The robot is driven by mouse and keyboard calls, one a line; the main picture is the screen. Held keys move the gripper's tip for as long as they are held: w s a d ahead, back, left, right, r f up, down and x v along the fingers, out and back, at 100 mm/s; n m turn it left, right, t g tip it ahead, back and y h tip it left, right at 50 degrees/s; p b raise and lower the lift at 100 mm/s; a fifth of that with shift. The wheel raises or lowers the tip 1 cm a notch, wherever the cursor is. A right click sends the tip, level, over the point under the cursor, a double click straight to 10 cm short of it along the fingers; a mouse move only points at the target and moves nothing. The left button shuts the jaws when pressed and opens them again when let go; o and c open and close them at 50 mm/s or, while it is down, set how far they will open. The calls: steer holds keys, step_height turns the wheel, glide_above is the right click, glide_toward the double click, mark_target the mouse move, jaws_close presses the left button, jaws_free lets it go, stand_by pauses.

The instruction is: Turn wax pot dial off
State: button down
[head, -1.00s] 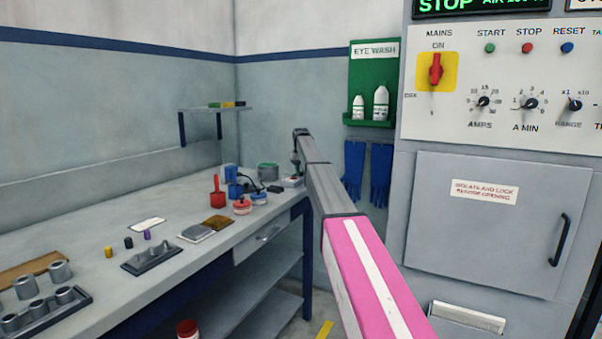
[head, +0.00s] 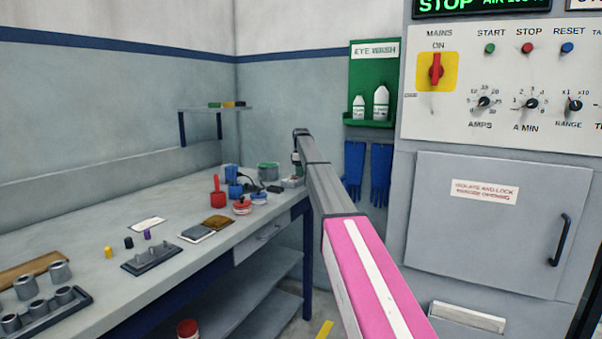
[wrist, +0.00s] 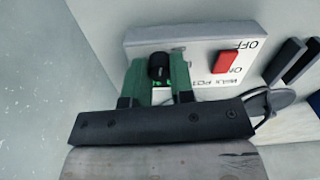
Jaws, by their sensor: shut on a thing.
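The wax pot control box (wrist: 195,40) is a pale box lettered OFF, ON and WAX POT, upside down in the wrist view. Its black dial (wrist: 158,66) sits between the green fingers of my gripper (wrist: 158,76), which is shut on it. The fingers hide part of the dial, and I cannot read its setting. A red block-shaped part (wrist: 225,62) stands on the box face beside the ON and OFF lettering. In the head view the box (head: 292,182) is at the bench's far right end, under my arm's tip. The gripper is too small there to make out.
Blue gloves (head: 355,172) hang to the right.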

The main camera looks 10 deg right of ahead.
steer(key=shift+n, duration=0.9)
steer(key=c, duration=1)
jaws_free()
steer(key=shift+r, duration=0.1)
step_height(320, 180, up, 11)
steer(key=shift+f, duration=0.15)
